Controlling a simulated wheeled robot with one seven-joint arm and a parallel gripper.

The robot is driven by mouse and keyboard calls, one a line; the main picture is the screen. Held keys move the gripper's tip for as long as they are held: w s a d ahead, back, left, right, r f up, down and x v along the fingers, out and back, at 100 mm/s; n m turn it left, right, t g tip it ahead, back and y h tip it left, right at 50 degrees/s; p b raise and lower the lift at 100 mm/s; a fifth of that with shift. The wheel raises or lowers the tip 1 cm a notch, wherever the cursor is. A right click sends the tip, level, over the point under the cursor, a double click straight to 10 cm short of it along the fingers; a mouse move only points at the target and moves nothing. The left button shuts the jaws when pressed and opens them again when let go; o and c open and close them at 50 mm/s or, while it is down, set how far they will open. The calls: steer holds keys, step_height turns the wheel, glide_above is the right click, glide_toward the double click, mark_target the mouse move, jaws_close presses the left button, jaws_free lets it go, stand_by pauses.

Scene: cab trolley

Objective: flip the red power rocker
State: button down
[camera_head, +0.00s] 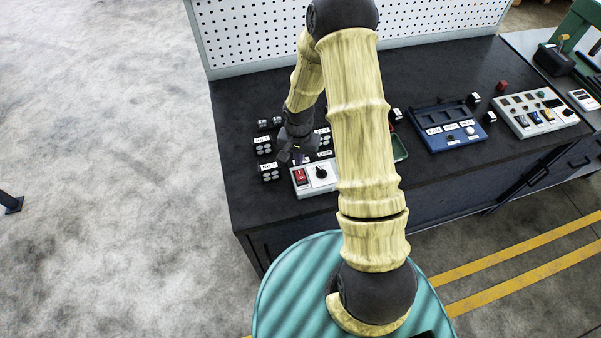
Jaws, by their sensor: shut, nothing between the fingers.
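The red power rocker (300,176) sits on the left part of a small light-grey control box (327,186) near the front left of the black bench. A black knob (321,173) is just to its right on the same box. My gripper (291,158) is shut and empty, just behind and above the rocker in the picture. A gap shows between the fingertips and the rocker, though I cannot tell how high they are. My arm hides the right end of the box. Which way the rocker is tipped is too small to tell.
Several small black blocks with white labels (268,171) stand left of the box. A green tray (400,148) is partly behind my arm. A blue panel (447,128) and a grey switch panel (530,112) lie to the right. A white pegboard (250,35) closes the back.

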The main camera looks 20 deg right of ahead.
step_height(320, 180, up, 3)
steer(key=shift+f+p, duration=0.2)
steer(key=shift+p, duration=0.6)
step_height(320, 180, up, 10)
steer(key=n+t+b, duration=0.1)
steer(key=n+b, duration=0.2)
glide_above(299, 172)
steer(key=s, duration=0.6)
steer(key=s+r+n+t+b, duration=0.1)
steer(key=s+r+n+b, duration=0.1)
steer(key=s+r, duration=0.3)
steer(key=s+n, duration=0.1)
steer(key=s, duration=0.2)
steer(key=shift+s+r+t+b, duration=0.15)
steer(key=shift+s+t+b, duration=0.05)
steer(key=shift+t+b, duration=0.15)
steer(key=shift+w, duration=0.1)
